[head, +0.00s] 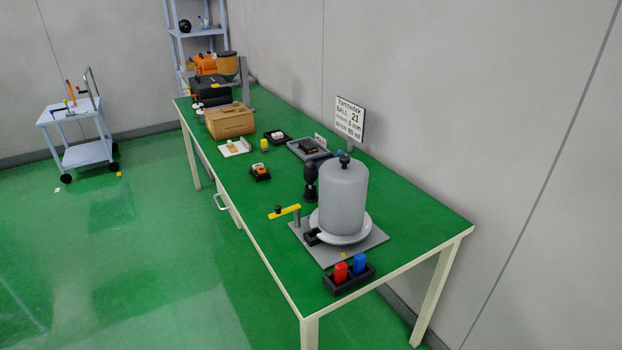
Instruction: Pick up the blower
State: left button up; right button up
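I cannot tell for certain which object is the blower. A dark upright object (311,178) stands on the green table, partly hidden behind the left side of a grey domed cover (343,200). A round black object (185,26) sits on the shelf rack at the back. Neither of my grippers is in the head view.
The green-topped table (400,205) runs along the wall. A tan box (230,121), small trays and a sign (349,118) stand on it. A black holder with red and blue items (348,280) is at the near end.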

aim_at(310, 169)
jog(key=i+j+z, duration=0.1)
jog(key=j, duration=0.2)
jog(key=i+j+z, duration=0.2)
jog(key=i+j, duration=0.15)
jog(key=j, duration=0.3)
jog(key=i+j+z, duration=0.1)
jog(key=j, duration=0.25)
jog(key=i+j+z, duration=0.1)
jog(key=j, duration=0.25)
jog(key=i+j+z, duration=0.1)
jog(key=j, duration=0.25)
jog(key=i+j+z, duration=0.25)
jog(key=i+j, duration=0.45)
